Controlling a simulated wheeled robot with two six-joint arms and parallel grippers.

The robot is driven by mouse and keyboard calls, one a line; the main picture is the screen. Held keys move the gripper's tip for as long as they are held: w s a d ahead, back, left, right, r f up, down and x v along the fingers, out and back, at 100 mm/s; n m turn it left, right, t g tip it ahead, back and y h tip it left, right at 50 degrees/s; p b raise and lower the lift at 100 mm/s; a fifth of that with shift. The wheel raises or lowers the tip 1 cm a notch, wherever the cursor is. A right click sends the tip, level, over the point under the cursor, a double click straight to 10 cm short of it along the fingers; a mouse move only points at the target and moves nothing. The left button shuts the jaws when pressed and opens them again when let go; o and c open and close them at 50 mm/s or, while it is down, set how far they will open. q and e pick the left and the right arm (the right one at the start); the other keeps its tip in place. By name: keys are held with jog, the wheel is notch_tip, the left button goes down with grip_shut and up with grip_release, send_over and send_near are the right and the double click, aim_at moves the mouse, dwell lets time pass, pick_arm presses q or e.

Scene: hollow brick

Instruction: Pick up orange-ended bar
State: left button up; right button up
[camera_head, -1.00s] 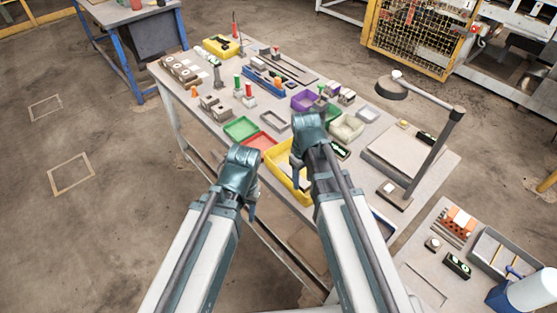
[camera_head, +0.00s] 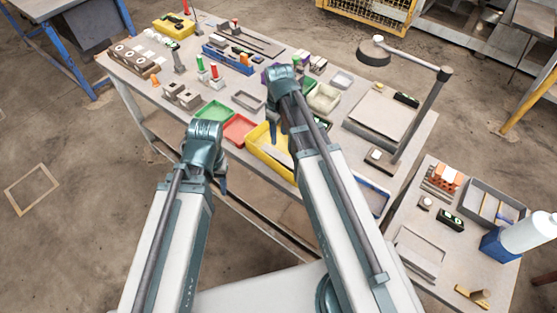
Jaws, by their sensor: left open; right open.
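I cannot make out a bar with an orange end for certain. A small orange piece (camera_head: 243,59) shows by the blue tray (camera_head: 228,58) at the back of the long table, too small to tell its shape. My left gripper (camera_head: 222,186) hangs open off the table's near edge, mostly hidden by its own wrist, apart from any object. My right gripper (camera_head: 277,135) is open above the yellow bin (camera_head: 264,158), with its fingers partly hidden by my arm.
Green (camera_head: 214,111) and red (camera_head: 240,128) trays lie left of the yellow bin. A lamp-like arm (camera_head: 425,105) stands on the right of the table (camera_head: 120,72). A side table holds an orange hollow brick (camera_head: 444,178), a grey tray (camera_head: 492,205) and a blue-and-white bottle (camera_head: 512,238).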

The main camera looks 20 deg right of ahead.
aim_at(279, 156)
jog(key=shift+s+f+b, duration=0.15)
jog(key=shift+f+b, duration=5.3)
jog(key=shift+f, duration=0.5)
jog(key=shift+r, duration=0.1)
grip_shut()
